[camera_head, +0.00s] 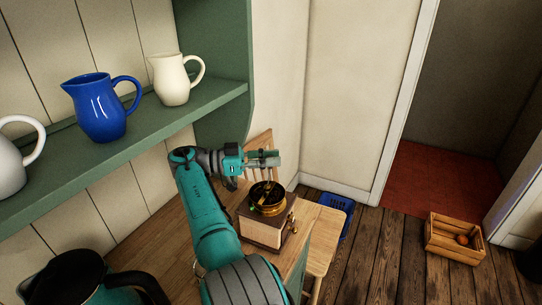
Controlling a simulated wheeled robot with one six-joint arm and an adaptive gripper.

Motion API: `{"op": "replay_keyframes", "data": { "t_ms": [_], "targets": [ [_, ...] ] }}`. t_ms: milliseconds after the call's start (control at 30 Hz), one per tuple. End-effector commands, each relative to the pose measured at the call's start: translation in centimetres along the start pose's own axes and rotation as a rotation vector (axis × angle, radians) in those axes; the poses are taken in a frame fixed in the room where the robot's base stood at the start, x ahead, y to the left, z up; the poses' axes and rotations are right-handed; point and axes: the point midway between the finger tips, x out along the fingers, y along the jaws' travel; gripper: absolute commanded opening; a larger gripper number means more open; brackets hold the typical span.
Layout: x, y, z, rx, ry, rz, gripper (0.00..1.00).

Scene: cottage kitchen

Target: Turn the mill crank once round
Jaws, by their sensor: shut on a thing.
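The mill (262,232) stands on the wooden counter, with a dark and cream box body, a round brass-rimmed top and a small brass knob on its right side. My gripper (272,160) is above and just behind the mill's top, reaching in from the left. Its fingers are shut on the mill crank, whose knob is mostly hidden between them. Little of the crank's arm can be made out over the dark top, so its exact angle is unclear.
A green shelf (150,118) above left holds a blue jug (100,108), a cream jug (172,82) and a pale jug. A dark kettle (78,280) stands front left. A wooden chair is beside the counter. A blue basket (334,204) and wooden crate (454,250) are on the floor.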

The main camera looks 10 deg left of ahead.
Motion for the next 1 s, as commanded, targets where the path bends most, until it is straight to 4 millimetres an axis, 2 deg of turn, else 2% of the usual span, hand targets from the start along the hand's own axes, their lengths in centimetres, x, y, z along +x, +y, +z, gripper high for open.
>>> {"op": "replay_keyframes", "data": {
  "t_ms": [500, 533, 600, 633, 1000],
  "targets": [
    [-0.08, 0.40, 0.32, -0.006, -0.001, 0.014, 0.00],
    [-0.08, 0.40, 0.32, -0.006, -0.001, 0.014, 0.28],
    [-0.08, 0.38, 0.30, -0.005, -0.001, 0.013, 0.46],
    [-0.07, 0.37, 0.27, -0.005, -0.001, 0.013, 0.50],
    [-0.08, 0.29, -0.35, -0.001, -0.001, 0.011, 0.50]
  ]
}}
